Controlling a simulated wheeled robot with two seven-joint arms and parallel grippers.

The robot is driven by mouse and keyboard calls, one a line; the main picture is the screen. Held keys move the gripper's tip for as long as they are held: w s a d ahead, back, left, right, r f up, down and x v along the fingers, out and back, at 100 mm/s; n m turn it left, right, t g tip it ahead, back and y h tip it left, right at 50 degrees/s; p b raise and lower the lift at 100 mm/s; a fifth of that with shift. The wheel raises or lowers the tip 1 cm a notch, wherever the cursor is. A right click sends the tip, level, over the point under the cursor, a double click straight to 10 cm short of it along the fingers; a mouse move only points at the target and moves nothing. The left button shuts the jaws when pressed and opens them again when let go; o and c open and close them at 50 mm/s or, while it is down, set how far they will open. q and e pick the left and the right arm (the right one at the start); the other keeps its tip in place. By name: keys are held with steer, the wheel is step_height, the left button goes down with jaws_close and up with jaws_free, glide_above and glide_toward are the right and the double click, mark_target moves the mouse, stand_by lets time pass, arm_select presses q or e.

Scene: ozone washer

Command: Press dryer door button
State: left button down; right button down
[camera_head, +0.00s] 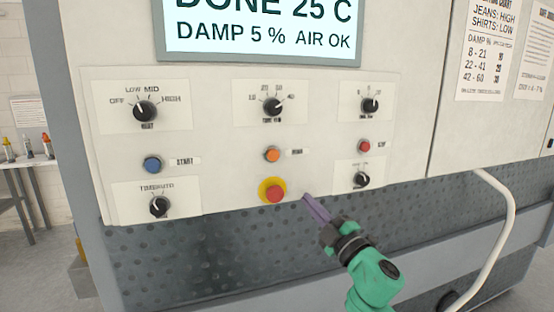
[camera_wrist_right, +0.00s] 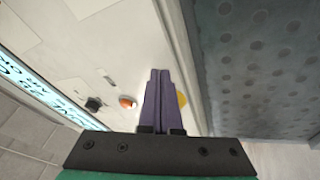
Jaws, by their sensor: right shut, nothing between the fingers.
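The dryer panel (camera_head: 220,130) fills the middle of the head view. It carries a blue button (camera_head: 152,164) labelled START, an orange button (camera_head: 272,154), a small red button (camera_head: 364,146) and a larger red button on a yellow ring (camera_head: 274,191). I cannot read which is the door button. My right gripper (camera_head: 308,198) is shut and empty, its purple fingers just right of the yellow-ringed button. In the right wrist view the fingers (camera_wrist_right: 158,75) partly cover the yellow ring (camera_wrist_right: 182,99), and the orange button (camera_wrist_right: 127,101) lies left of them. My left gripper is not in view.
Several black knobs (camera_head: 145,111) sit around the buttons. A screen (camera_head: 262,30) above reads DONE 25 C, DAMP 5 %, AIR OK. A perforated dark panel (camera_head: 200,262) lies below. A white hose (camera_head: 510,215) hangs at the right. A side table (camera_head: 30,163) with bottles stands far left.

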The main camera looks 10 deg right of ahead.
mark_target(273, 155)
steer(key=s+a+r+n+g+y, duration=0.3)
steer(key=s+r+n+g, duration=0.2)
steer(key=n, duration=0.5)
steer(key=s+a+r+n+g+y, duration=0.2)
steer(key=s+r+n+g, duration=0.3)
steer(key=n, duration=0.6)
step_height(273, 155, up, 2)
steer(key=shift+s+a+r+y, duration=0.1)
steer(key=shift+s+a+y, duration=0.25)
steer(key=shift+a, duration=0.35)
steer(key=shift+w, duration=0.15)
steer(key=w+p, duration=0.2)
steer(key=w, duration=0.1)
steer(key=w+p, duration=0.4)
steer(key=w, duration=0.1)
steer(key=shift+w+a, duration=0.3)
steer(key=shift+a, duration=0.05)
